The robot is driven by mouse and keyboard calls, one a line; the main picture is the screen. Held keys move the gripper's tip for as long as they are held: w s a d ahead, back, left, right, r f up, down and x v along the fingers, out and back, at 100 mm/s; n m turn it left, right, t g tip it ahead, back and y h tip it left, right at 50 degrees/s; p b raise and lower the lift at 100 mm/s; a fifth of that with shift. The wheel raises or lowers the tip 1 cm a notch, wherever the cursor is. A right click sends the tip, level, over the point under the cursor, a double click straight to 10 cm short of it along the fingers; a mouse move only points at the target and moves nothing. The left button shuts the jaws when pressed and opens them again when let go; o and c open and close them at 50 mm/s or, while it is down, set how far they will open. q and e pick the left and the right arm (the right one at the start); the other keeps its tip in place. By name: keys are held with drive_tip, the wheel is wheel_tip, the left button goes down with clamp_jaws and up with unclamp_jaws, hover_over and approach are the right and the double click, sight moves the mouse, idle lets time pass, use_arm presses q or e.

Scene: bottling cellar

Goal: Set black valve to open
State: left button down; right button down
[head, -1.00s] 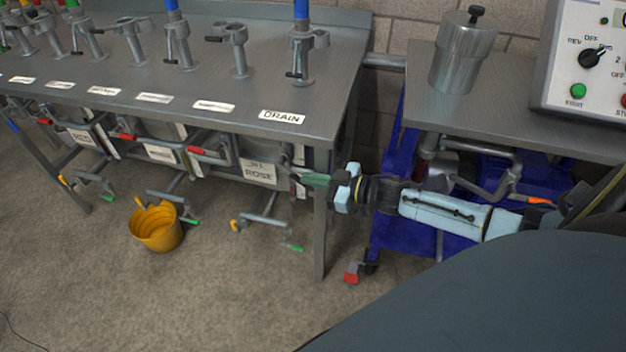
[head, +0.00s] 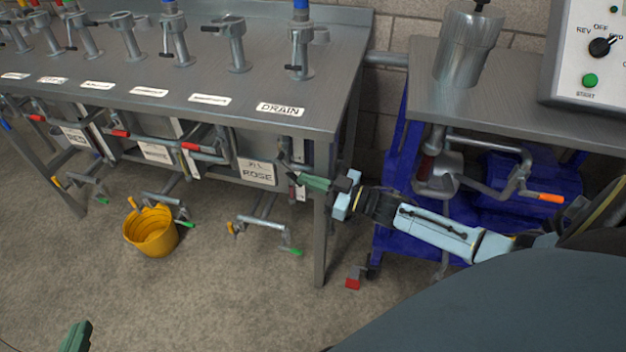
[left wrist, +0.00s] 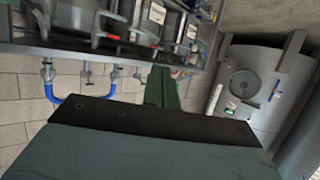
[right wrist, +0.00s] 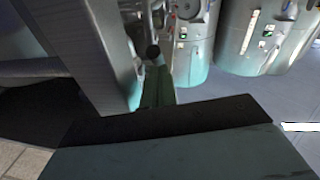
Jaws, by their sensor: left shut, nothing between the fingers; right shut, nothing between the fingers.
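A dark lever (head: 284,155) shows under the right end of the bench, beside the ROSE plate; it looks like the black valve's handle. In the right wrist view a black round knob (right wrist: 153,52) sits just beyond my fingertips; I cannot tell if they touch it. My right gripper (head: 300,180) is shut and empty close to the dark lever, its green fingers pointing left. My left gripper (head: 75,337) is shut and empty, low at the left bottom edge, far from the lever. Its green fingers also show in the left wrist view (left wrist: 163,88).
The grey bench (head: 235,84) carries several taps, some with black levers, and a DRAIN label (head: 280,109). Red-handled valves (head: 190,146) hang below. A yellow bucket (head: 152,232) stands on the floor. A blue frame (head: 395,170) and a control panel (head: 590,60) are at right.

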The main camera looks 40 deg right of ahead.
use_arm(q)
wheel_tip(320, 180, up, 13)
drive_tip(key=d+t+h+b, duration=0.2)
drive_tip(key=t+h+b, duration=0.1)
drive_tip(key=t, duration=0.5)
drive_tip(key=shift+d+t+h, duration=0.2)
drive_tip(key=shift+t+h, duration=0.1)
drive_tip(key=shift+t, duration=0.1)
use_arm(e)
drive_tip(key=shift+w+a+f+t+y, duration=0.2)
drive_tip(key=shift+f+t, duration=0.2)
drive_tip(key=shift+f, duration=0.15)
drive_tip(key=shift+w+a+f+t+y, duration=0.1)
drive_tip(key=shift+w+a+f+t, duration=0.1)
drive_tip(key=shift+f+t, duration=0.3)
use_arm(q)
drive_tip(key=shift+f, duration=0.15)
use_arm(e)
drive_tip(key=shift+d+r, duration=0.1)
